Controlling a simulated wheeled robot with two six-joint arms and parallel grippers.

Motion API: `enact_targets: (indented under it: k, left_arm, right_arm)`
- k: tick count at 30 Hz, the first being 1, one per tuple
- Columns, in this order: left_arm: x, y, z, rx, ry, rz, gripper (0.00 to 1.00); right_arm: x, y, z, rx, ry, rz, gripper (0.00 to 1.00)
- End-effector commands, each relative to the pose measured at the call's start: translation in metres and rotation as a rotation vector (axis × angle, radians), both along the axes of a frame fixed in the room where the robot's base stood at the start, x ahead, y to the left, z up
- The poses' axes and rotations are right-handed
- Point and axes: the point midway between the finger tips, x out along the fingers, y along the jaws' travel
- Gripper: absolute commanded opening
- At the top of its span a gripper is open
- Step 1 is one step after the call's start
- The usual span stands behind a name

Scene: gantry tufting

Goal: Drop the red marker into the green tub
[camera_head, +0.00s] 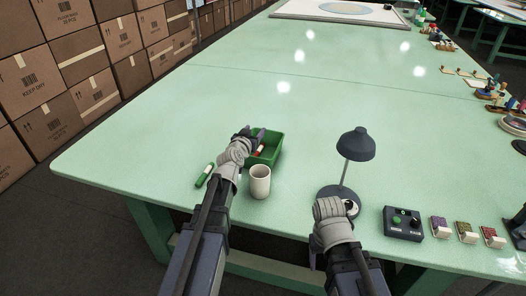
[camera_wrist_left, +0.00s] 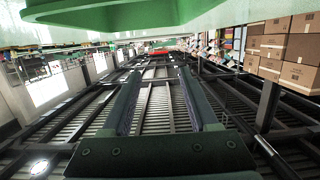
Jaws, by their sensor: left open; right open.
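The green tub (camera_head: 271,154) stands on the table near its front edge. A small red piece with a pale end, likely the red marker (camera_head: 260,151), shows inside the tub beside my left gripper; most of it is hidden. My left gripper (camera_head: 254,134) is open over the tub's left side. In the left wrist view its two fingers (camera_wrist_left: 158,95) are apart with nothing between them, and a green surface (camera_wrist_left: 120,14) fills the top. My right gripper (camera_head: 330,207) is open in front of the lamp; its fingertips are hard to make out.
A white cup (camera_head: 260,183) stands just in front of the tub. A green marker-like object (camera_head: 205,174) lies left of my left arm. A dark desk lamp (camera_head: 356,145), a control box (camera_head: 403,223) and several small packets (camera_head: 466,231) stand to the right. The table's middle is clear.

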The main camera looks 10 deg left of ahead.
Motion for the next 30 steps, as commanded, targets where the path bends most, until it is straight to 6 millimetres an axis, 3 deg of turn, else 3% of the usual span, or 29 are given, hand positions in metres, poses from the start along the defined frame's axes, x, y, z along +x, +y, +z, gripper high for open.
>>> enact_targets:
  k: [12, 30]
  left_arm:
    - [-0.063, 0.002, 0.013, 0.0, 0.0, 0.0, 0.6]
    - [-0.065, 0.002, 0.013, 0.0, 0.0, 0.0, 0.6]
  right_arm:
    - [0.0, 0.0, 0.013, 0.0, 0.0, 0.0, 0.64]
    - [0.0, 0.0, 0.013, 0.0, 0.0, 0.0, 0.64]
